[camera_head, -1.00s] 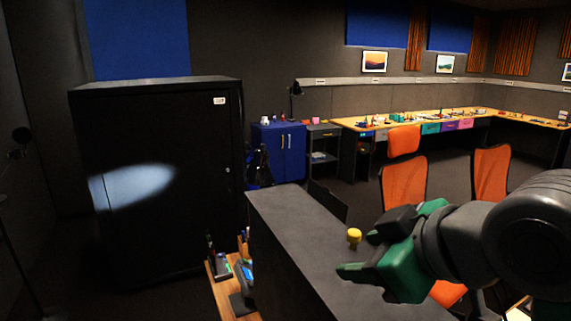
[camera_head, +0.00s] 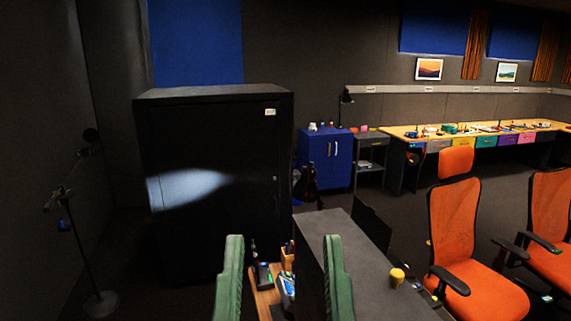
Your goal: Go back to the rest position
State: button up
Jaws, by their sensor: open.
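My gripper (camera_head: 284,242) shows at the bottom middle of the head view. Its two green fingers stand upright and wide apart, with nothing held between them. The rest of my arm is out of the picture. A small yellow rounded piece (camera_head: 397,276) sits on the dark grey slab top (camera_head: 352,262), to the right of my fingers and apart from them. The right finger covers part of the slab's near left side.
A tall black cabinet (camera_head: 215,120) stands left of centre, behind my fingers. A wooden shelf with small items (camera_head: 266,297) shows between the fingers. Orange chairs (camera_head: 455,235) stand at the right. A stand (camera_head: 75,240) is at the far left, with bare floor beside it.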

notch_tip(320, 180, up, 17)
jog(key=p, duration=1.4)
jog(key=shift+r, duration=0.15)
